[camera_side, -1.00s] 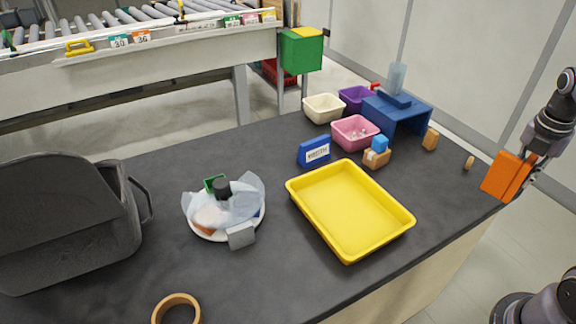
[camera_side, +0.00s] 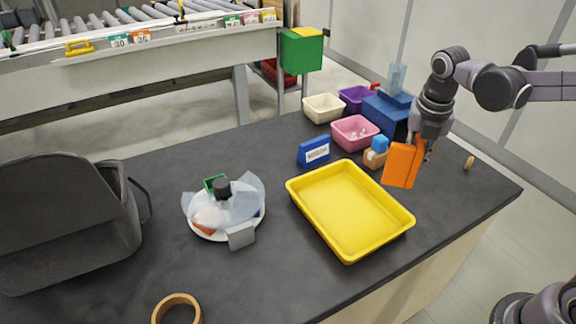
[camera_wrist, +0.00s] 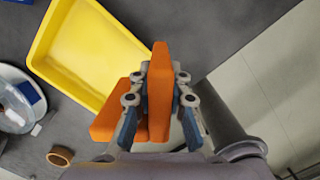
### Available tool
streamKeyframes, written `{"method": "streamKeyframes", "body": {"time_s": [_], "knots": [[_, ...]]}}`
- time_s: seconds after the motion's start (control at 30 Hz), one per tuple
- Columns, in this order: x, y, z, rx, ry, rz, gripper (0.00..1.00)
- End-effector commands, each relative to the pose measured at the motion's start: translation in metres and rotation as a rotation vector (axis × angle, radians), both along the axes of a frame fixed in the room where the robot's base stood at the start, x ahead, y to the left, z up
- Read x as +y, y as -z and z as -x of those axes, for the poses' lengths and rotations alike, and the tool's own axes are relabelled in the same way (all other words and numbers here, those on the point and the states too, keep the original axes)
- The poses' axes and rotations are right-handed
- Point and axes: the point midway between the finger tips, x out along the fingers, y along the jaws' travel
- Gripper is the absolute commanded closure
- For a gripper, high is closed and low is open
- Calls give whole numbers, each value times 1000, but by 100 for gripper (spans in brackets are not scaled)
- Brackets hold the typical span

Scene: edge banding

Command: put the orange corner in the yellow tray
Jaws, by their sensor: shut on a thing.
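The orange corner (camera_side: 401,165) is held in my gripper (camera_side: 420,150) above the right part of the table, just right of the tray's back right side. In the wrist view the orange corner (camera_wrist: 160,90) stands between the fingers of my gripper (camera_wrist: 160,95), with one flap out to the left. The yellow tray (camera_side: 350,208) is on the table, empty, left of and below the held piece. The yellow tray (camera_wrist: 50,58) also shows at the upper left of the wrist view, partly hidden behind the orange corner.
A blue box (camera_side: 314,152) and a wooden block with a blue cube (camera_side: 376,156) stand behind the tray. Pink (camera_side: 354,132), cream and purple bins and a blue stand are at the back. A plate with wrapped items (camera_side: 226,208) lies left. A tape ring (camera_side: 176,307) is in front.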

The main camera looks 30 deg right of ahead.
Motion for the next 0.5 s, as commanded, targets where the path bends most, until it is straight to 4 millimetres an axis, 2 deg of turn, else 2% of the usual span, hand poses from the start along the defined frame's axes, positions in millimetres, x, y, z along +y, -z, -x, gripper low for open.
{"method": "streamKeyframes", "body": {"time_s": [0.3,0.5], "knots": [[57,36,-23,0,-5,0,100],[88,57,-36,0,-3,0,100]]}}
